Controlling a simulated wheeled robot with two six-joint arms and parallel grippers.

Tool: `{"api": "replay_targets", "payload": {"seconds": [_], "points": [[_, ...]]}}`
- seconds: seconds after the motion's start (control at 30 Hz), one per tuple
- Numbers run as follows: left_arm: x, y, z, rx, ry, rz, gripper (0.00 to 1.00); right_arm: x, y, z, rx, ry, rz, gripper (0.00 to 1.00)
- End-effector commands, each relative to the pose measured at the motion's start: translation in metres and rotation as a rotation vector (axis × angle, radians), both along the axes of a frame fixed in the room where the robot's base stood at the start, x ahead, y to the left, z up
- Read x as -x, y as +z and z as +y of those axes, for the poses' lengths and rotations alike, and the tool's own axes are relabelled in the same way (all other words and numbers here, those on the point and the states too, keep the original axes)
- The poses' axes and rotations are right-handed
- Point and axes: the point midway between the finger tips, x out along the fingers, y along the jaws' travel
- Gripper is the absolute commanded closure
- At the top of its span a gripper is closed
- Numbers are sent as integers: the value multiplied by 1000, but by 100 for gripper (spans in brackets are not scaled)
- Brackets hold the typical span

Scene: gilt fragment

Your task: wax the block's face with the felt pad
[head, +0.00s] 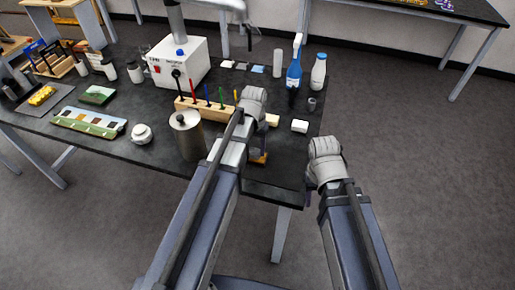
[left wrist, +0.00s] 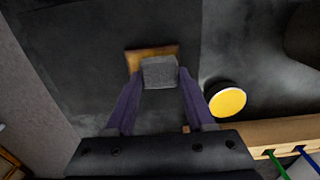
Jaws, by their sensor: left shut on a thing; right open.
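My left gripper (left wrist: 159,76) is shut on a small grey pad (left wrist: 160,72), seen between its purple fingers in the left wrist view. The pad is over a brown wooden block (left wrist: 134,56) and covers most of its face. Whether pad and block touch, I cannot tell. In the head view the block (head: 259,158) shows as a small golden-brown patch below the left gripper (head: 257,143); my arm hides the pad. A round tin with a yellow top (left wrist: 228,102) stands beside the block in the left wrist view. My right gripper (head: 311,192) is open, off the table's right edge.
A metal canister (head: 188,138) stands left of my left arm. A wooden rack of coloured tools (head: 208,112) is behind it. A white machine (head: 181,65), blue spray bottle (head: 294,68) and white bottle (head: 318,74) stand further back. The table's right and front edges are close.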

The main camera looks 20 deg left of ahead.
Motion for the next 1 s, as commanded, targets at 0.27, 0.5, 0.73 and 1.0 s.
{"api": "replay_targets", "payload": {"seconds": [0.27, 0.5, 0.73, 1.0], "points": [[0, 12, 2, -5, 3, 0, 90, 0, 12, 0, 0, 0, 0, 50], [0, 36, 1, -3, 2, 0, 90, 0, 36, 0, 0, 0, 0, 50], [0, 58, 1, -2, 1, 0, 90, 0, 58, 0, 0, 0, 0, 50], [0, 60, 0, -2, 1, 0, 90, 0, 60, 0, 0, 0, 0, 50]]}}
